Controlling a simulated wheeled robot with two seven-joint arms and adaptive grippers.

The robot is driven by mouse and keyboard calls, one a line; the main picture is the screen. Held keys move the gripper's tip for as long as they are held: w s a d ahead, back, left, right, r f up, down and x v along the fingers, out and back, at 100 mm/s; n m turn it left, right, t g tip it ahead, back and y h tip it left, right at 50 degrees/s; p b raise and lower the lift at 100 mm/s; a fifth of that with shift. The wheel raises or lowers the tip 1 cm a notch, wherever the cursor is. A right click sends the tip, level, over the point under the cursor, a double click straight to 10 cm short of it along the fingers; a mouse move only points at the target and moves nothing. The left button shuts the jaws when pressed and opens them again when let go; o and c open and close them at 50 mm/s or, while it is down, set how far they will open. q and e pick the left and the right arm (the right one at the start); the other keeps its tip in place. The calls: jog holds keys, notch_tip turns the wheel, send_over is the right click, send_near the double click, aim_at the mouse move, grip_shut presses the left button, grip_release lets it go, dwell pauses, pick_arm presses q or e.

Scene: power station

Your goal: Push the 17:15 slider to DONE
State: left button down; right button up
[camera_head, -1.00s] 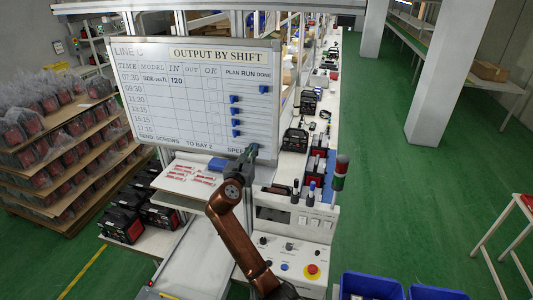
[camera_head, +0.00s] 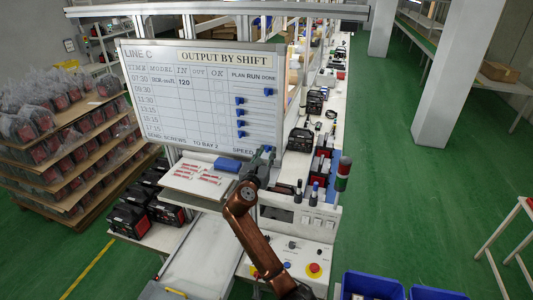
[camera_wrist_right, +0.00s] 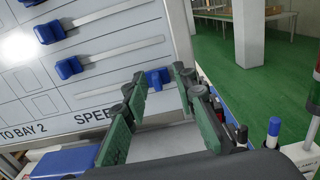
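The white OUTPUT BY SHIFT board (camera_head: 150,75) carries blue sliders on horizontal tracks. The lowest slider, in the 17:15 row, is the blue block (camera_wrist_right: 157,77) near the right, DONE end of its track in the right wrist view. My right gripper (camera_wrist_right: 160,74) is open, with green-padded fingers either side of this slider in that view. I cannot tell whether they touch it. In the head view my right gripper (camera_head: 264,155) is at the board's lower right corner and partly hides that row. My left gripper is not in view.
The top slider (camera_head: 269,91) is at the right; several others, such as the one above the lowest (camera_wrist_right: 68,67), are at the left. Below stand a control panel (camera_head: 290,258), a red-green signal lamp (camera_head: 343,175) and a blue block (camera_head: 227,164) on the shelf.

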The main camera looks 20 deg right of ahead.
jog(key=shift+s+a, duration=0.1)
jog(key=shift+a, duration=0.1)
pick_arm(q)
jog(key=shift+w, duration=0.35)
pick_arm(e)
jog(key=v, duration=1.1)
jog(key=shift+s, duration=0.3)
jog(key=shift+a, duration=0.1)
jog(key=shift+f, duration=0.1)
